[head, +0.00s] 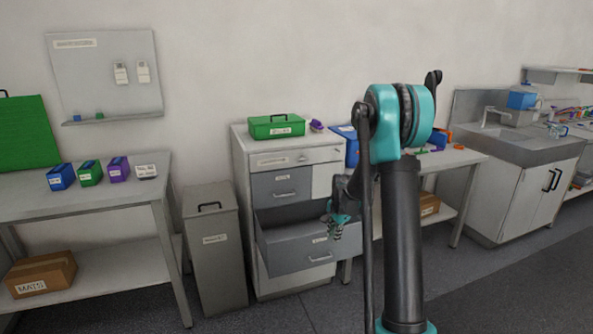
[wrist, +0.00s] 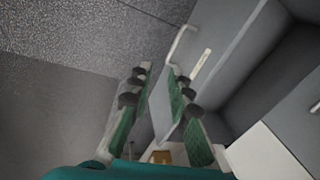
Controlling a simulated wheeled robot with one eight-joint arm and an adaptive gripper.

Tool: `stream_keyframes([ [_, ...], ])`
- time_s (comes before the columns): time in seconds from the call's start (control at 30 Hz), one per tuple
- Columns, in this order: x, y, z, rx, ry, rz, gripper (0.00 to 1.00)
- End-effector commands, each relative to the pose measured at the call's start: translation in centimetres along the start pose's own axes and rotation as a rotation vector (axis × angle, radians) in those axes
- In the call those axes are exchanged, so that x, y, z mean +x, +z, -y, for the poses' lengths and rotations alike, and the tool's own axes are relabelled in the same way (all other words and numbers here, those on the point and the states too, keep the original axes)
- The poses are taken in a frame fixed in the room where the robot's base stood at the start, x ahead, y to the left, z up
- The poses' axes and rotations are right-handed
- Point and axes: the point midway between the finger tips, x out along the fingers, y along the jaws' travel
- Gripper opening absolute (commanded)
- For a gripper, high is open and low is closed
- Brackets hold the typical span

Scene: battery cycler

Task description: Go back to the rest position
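My gripper (head: 338,228) hangs at the open lower drawer (head: 310,248) of the grey cabinet in the head view. In the wrist view, the two green-padded fingers of my gripper (wrist: 158,80) stand apart with nothing held between them. The drawer front with its handle and label (wrist: 200,62) lies close to the right finger. I cannot tell whether they touch. My arm is folded and covers part of the cabinet's right side in the head view.
A green case (head: 276,126) stands on the cabinet (head: 243,150). A grey bin (head: 213,255) stands left of it. Left is a table (head: 85,203) with several small boxes; right are a second table (head: 462,158) and a sink unit (head: 520,185). Floor shows in front.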

Motion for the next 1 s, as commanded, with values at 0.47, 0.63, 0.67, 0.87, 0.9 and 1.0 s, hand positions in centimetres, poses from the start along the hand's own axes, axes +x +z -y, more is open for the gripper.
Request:
stream_keyframes([
  [0.47,-10.0,6.4,-11.9,-0.474,-0.036,-0.065,0.19],
  [0.63,-11.8,8.9,-16.7,-0.643,-0.042,-0.091,0.19],
  [0.67,-12.0,9.4,-17.6,-0.673,-0.043,-0.096,0.19],
  [0.87,-12.7,12.4,-23.3,-0.866,-0.043,-0.130,0.19],
  [0.9,-12.7,12.9,-24.3,-0.901,-0.043,-0.136,0.19],
  [1.0,-12.6,13.9,-26.4,-0.975,-0.041,-0.150,0.19],
])
